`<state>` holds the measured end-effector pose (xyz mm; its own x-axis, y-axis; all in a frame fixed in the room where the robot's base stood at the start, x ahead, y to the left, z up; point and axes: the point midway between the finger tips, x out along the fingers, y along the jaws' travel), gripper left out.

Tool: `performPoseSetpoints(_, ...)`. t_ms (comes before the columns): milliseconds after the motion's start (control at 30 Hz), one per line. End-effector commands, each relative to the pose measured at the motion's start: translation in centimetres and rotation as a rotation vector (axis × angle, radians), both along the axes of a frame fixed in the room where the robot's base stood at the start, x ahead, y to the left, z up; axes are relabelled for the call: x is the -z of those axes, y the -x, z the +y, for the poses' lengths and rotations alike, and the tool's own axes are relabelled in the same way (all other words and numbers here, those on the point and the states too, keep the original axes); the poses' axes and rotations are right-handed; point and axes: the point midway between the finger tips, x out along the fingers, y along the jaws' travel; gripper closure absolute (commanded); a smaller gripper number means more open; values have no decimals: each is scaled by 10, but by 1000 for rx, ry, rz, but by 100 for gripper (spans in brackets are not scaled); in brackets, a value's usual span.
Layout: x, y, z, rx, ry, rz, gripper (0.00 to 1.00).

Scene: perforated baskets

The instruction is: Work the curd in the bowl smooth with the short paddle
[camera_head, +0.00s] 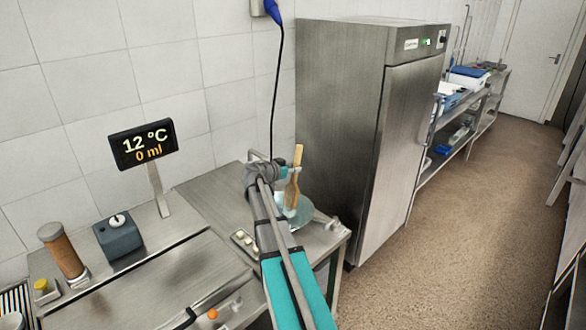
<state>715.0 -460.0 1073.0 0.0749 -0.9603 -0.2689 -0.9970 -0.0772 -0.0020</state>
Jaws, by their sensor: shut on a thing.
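A short wooden paddle (293,188) stands nearly upright over the bowl (303,208), its flat end down at the bowl. The bowl is pale and greenish and sits on the steel table at the wall, partly hidden behind my arm and the paddle. Some white curd (289,212) shows around the paddle's lower end; its texture is too small to make out. My gripper (286,172) is shut on the paddle along its upper part. The fingertips are small in the view and partly covered by the wrist.
A tall steel cabinet (345,120) stands close behind the bowl on the right. A display (143,145) reading 12 °C and 0 ml stands to the left. A grey box (118,238) and a brown cylinder (62,252) stand at the left. The floor at right is clear.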

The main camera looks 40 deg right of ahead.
Motion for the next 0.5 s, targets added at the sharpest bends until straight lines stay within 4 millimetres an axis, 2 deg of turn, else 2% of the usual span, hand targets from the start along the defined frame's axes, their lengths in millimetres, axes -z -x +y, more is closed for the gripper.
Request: performPoseSetpoints(500, -2, 6, 0, 0, 0, 0, 100)
